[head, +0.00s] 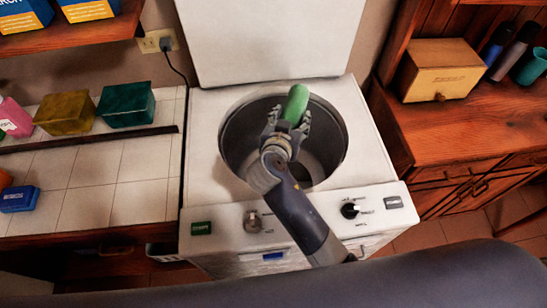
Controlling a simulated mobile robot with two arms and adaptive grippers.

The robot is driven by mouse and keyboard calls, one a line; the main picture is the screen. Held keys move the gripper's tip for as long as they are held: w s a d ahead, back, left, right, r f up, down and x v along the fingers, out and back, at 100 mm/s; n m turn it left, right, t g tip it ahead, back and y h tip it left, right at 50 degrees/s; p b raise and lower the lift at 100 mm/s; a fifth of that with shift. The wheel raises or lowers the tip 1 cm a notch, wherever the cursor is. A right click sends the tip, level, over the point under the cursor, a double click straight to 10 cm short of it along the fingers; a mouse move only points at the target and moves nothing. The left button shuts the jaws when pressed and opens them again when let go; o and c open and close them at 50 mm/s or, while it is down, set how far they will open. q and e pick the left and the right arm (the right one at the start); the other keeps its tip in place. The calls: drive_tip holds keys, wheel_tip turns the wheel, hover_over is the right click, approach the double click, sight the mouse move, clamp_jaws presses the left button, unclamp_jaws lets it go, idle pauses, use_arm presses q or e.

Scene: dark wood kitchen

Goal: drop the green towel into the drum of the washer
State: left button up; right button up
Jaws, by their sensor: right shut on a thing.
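The white top-loading washer (205,160) stands in the middle of the head view with its lid (275,40) raised. Its round metal drum (329,130) is open at the top. My right gripper (291,112) is over the drum opening and shut on the green towel (296,101). The towel looks like a small rolled bundle, and its upper end sticks out past the fingers. The gripper and arm hide part of the drum. How far the towel is above or below the rim is hard to tell. My left gripper is not in view.
A tiled counter at left (110,180) holds a green box (126,105), a yellow block (66,113) and a pink bottle (14,118). A wooden cabinet (450,130) at right holds a wooden box (441,69) and several cups or bottles. The washer's front panel has knobs (350,209).

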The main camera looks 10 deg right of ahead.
drive_tip(key=shift+w+a+f, duration=0.15)
drive_tip(key=shift+w+f, duration=0.05)
drive_tip(key=shift+w, duration=0.05)
drive_tip(key=shift+a+f, duration=0.1)
drive_tip(key=shift+s+f+b, duration=0.1)
drive_tip(key=shift+f+b, duration=0.5)
drive_tip(key=shift+b, duration=0.05)
wheel_tip(320, 180, down, 4)
drive_tip(key=b, duration=0.3)
drive_tip(key=shift+f, duration=0.2)
drive_tip(key=o, duration=1.2)
drive_tip(key=shift+o, duration=0.2)
